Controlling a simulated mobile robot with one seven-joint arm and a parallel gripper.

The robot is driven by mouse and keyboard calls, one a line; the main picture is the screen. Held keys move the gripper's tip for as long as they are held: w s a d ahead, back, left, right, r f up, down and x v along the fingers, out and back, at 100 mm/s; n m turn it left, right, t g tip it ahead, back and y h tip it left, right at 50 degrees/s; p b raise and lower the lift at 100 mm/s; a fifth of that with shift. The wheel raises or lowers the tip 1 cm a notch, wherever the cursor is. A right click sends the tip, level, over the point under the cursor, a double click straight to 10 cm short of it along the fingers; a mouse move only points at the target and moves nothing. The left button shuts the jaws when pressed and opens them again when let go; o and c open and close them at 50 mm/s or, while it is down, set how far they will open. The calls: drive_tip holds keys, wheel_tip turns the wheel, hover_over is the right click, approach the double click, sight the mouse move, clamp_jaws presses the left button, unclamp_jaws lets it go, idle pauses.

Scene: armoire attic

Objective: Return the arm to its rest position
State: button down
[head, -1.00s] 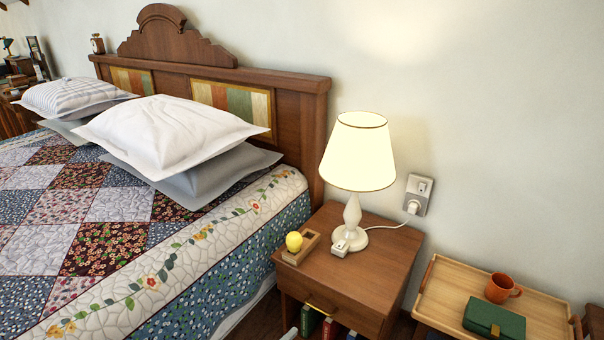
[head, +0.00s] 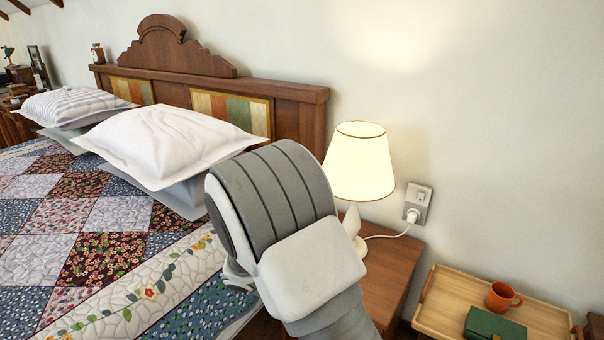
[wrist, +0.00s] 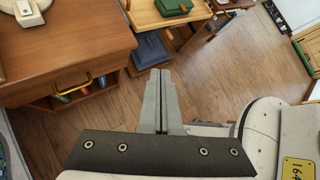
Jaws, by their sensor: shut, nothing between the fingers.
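My gripper (wrist: 160,76) shows in the wrist view with its two grey fingers together and nothing between them. It hangs above the wooden floor, in front of the nightstand. In the head view, a grey and white link of my arm rises in front of the bed and nightstand and hides part of both. My gripper is not visible in the head view.
The nightstand (head: 392,268) bears a lit lamp (head: 360,165) and stands by the quilted bed (head: 120,205). A wooden tray (head: 440,318) with an orange mug (head: 502,296) and a green box (head: 495,324) is to the right. Bare floor (wrist: 225,90) is open in the wrist view.

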drive_tip(key=s+d+r+m+t+y, duration=0.2)
drive_tip(key=s+d+r+m+y, duration=0.25)
drive_tip(key=s+r+m, duration=0.6)
drive_tip(key=s+d+r+m+t+y, duration=0.25)
drive_tip(key=s+r+m+y, duration=0.45)
drive_tip(key=r+m, duration=0.6)
wheel_tip(320, 180, up, 19)
drive_tip(key=s+h+p, duration=0.1)
drive_tip(key=p, duration=1.9)
drive_tip(key=shift+d+m+g, duration=0.2)
drive_tip(key=shift+m+g, duration=0.15)
drive_tip(key=shift+s+f, duration=0.1)
